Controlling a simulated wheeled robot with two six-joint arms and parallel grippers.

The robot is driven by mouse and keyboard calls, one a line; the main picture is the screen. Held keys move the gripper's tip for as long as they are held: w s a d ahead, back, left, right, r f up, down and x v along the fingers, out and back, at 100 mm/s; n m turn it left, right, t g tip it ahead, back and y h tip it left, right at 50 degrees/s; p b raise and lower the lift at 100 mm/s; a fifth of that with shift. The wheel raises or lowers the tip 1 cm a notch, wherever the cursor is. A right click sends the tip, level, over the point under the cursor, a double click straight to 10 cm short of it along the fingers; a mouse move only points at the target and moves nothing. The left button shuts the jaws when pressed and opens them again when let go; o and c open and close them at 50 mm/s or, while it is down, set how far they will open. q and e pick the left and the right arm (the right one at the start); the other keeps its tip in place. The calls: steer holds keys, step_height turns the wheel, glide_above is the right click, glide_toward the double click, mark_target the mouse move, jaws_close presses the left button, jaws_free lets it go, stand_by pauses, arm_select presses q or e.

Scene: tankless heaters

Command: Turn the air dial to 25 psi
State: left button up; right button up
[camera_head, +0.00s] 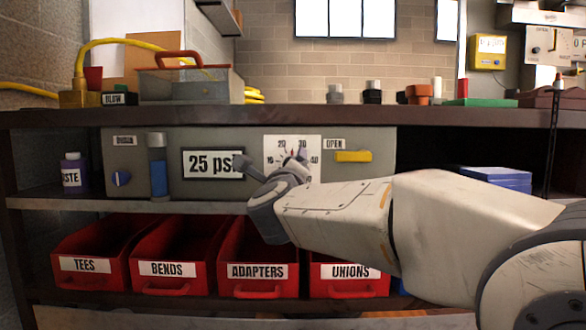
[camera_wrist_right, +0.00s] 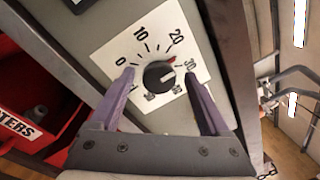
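The air dial is a black knob on a white square scale plate (camera_head: 310,148), set in a grey panel under the bench top. In the right wrist view the knob (camera_wrist_right: 158,76) has a red pointer that points up and right, between 20 and 30. A sign (camera_head: 212,163) left of the dial reads 25 psi. My right gripper (camera_head: 262,168) is in front of the panel and hides part of the dial. In the wrist view its two purple fingers (camera_wrist_right: 160,82) are apart, one on each side of the knob, with gaps to it. My left gripper is in neither view.
A yellow handle (camera_head: 353,156) marked OPEN is right of the dial. A blue knob (camera_head: 121,178) and a blue cylinder (camera_head: 158,175) are on the panel's left. Red bins (camera_head: 258,270) stand below. The bench top (camera_head: 290,117) overhangs the panel and carries a toolbox (camera_head: 190,87).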

steer(key=s+f+p, duration=0.1)
steer(key=s+p, duration=0.2)
steer(key=s, duration=0.7)
steer(key=shift+s+a, duration=0.2)
steer(key=shift+a, duration=0.15)
steer(key=shift+f, duration=0.1)
